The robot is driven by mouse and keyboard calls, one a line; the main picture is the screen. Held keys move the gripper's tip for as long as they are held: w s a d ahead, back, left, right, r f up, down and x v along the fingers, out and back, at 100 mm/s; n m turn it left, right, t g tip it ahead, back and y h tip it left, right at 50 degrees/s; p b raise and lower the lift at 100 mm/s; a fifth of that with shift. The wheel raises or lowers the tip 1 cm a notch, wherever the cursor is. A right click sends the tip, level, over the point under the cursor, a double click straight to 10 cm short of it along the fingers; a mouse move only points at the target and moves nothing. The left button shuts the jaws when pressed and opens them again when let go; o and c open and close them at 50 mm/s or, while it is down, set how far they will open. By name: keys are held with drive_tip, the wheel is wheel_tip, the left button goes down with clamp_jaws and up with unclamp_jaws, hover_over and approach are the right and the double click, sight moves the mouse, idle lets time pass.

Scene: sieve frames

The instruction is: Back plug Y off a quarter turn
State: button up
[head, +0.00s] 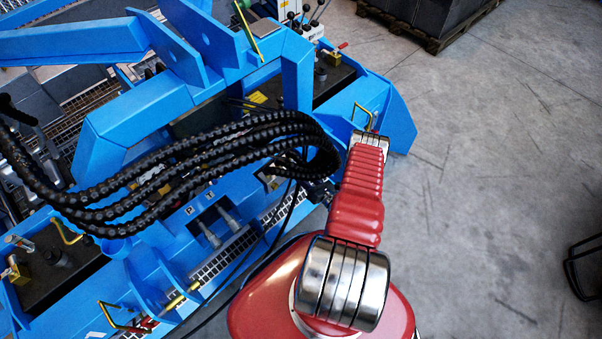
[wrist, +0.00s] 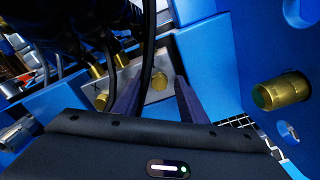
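In the wrist view, my gripper (wrist: 158,92) has its two dark fingers apart, pointing at a grey metal plate (wrist: 170,95) on the blue frame. A brass plug (wrist: 159,82) on the plate shows between the fingertips, with a visible gap on each side. I cannot read a letter beside it. A second brass plug (wrist: 101,102) sits to the left on the plate, near a mark that looks like an X. I cannot tell how far the fingertips are from the plate. In the head view my gripper and these plugs are not clearly seen.
A black hose (wrist: 149,45) hangs close to the left finger. A larger brass fitting (wrist: 282,91) sticks out of the blue frame at right. In the head view, thick black ribbed hoses (head: 190,160) cross the blue machine (head: 225,75).

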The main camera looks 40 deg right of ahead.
drive_tip(key=shift+c, duration=0.5)
clamp_jaws()
drive_tip(key=shift+d, duration=0.1)
